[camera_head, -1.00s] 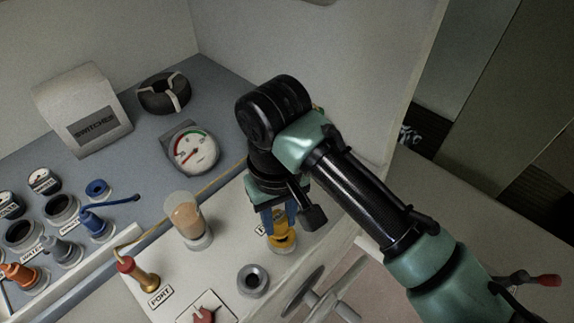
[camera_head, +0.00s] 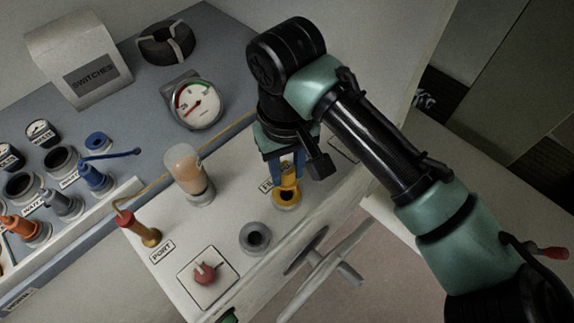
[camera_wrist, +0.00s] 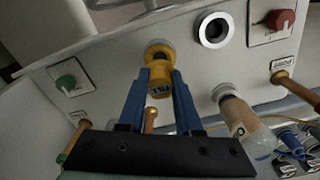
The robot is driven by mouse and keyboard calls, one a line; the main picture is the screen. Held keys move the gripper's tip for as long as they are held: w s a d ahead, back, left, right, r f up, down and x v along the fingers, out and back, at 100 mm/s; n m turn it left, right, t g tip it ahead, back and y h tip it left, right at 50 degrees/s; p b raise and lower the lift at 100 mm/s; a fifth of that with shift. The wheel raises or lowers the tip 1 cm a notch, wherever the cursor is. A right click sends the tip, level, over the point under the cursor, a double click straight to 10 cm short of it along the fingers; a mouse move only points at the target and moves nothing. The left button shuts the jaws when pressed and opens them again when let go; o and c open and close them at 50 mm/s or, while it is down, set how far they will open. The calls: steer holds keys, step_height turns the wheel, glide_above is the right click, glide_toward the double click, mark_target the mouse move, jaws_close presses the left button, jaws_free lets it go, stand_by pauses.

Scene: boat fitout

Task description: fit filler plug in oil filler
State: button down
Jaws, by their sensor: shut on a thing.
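My gripper (camera_head: 285,170) points down with its blue fingers shut on the yellow filler plug (camera_head: 287,191). In the wrist view the plug (camera_wrist: 160,78) sits between the fingertips, with lettering on its side. The plug's far end is at a pale round collar (camera_wrist: 158,50), taken to be the oil filler, beside a label that starts "FIL" in the head view. Plug and collar overlap in both views; how deep the plug sits is hidden. The plug looks roughly in line with the collar.
An empty grey ring socket (camera_head: 255,237) is close by. A clear cup with tan contents (camera_head: 188,172) stands left of the gripper. A red-topped brass lever (camera_head: 137,226), a red switch (camera_head: 206,272) and a handwheel (camera_head: 323,262) are nearby. A gauge (camera_head: 196,103) is behind.

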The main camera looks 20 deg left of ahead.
mark_target(287, 184)
steer(key=shift+f+b, duration=1.55)
steer(key=shift+f, duration=0.9)
steer(key=c, duration=0.5)
jaws_free()
step_height(287, 184, up, 12)
steer(key=shift+f+b, duration=0.1)
steer(key=shift+b, duration=0.55)
steer(key=shift+r, duration=0.55)
